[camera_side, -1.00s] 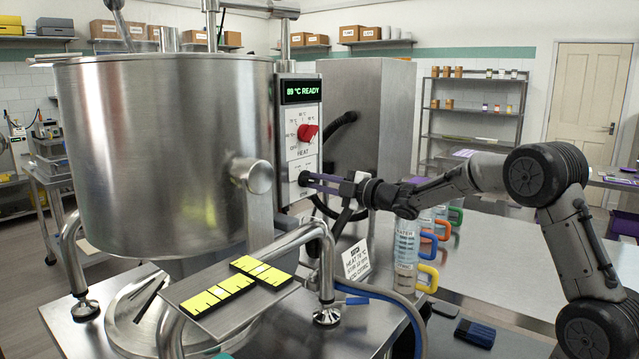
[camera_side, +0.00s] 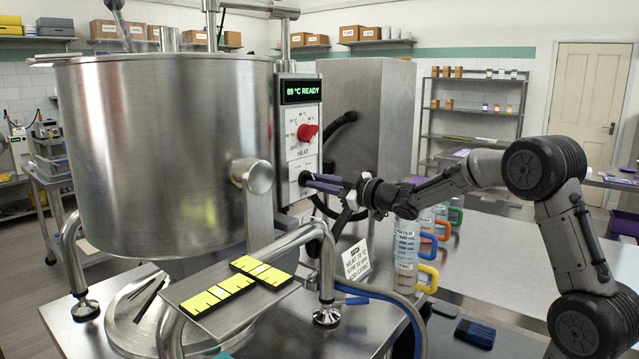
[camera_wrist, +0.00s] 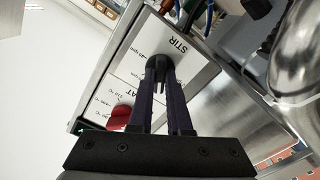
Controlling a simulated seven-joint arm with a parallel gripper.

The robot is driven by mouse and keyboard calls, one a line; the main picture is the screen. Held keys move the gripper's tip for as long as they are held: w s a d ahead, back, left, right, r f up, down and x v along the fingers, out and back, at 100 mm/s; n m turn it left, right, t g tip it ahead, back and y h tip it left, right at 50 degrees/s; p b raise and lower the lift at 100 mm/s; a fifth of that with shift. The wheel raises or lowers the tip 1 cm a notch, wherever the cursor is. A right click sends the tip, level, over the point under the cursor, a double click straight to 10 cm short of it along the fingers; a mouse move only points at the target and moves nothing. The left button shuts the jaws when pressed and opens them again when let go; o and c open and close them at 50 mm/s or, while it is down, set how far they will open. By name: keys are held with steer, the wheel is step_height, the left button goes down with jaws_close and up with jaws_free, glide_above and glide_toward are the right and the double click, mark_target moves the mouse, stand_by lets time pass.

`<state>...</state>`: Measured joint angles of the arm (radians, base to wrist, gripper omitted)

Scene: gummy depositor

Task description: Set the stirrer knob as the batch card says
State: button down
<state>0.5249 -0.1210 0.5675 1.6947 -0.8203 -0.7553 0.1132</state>
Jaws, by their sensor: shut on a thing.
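The stirrer knob (camera_wrist: 160,66) is small and dark, on the white panel by the word STIR in the wrist view. In the side view the knob (camera_side: 304,178) is low on the control panel (camera_side: 303,150), partly hidden by my fingers. My gripper (camera_side: 311,181) reaches it from the right, its purple fingers shut on the knob. The wrist view shows both fingers (camera_wrist: 162,76) at its sides. The knob's exact setting is hard to read. A white card (camera_side: 356,260) stands below, with lines about heat, stir and citric too small to read surely.
The red heat knob (camera_side: 307,132) sits above, under a display (camera_side: 300,91) reading 89 °C READY. A big steel kettle (camera_side: 165,150) stands left. Jugs with coloured handles (camera_side: 407,245) stand right of the card. A bent steel rail (camera_side: 300,240) runs in front.

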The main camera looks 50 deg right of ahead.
stand_by(0.5)
steer(key=c, duration=0.9)
jaws_free()
steer(key=shift+o, duration=0.2)
steer(key=s, duration=1.4)
steer(key=shift+w, duration=0.1)
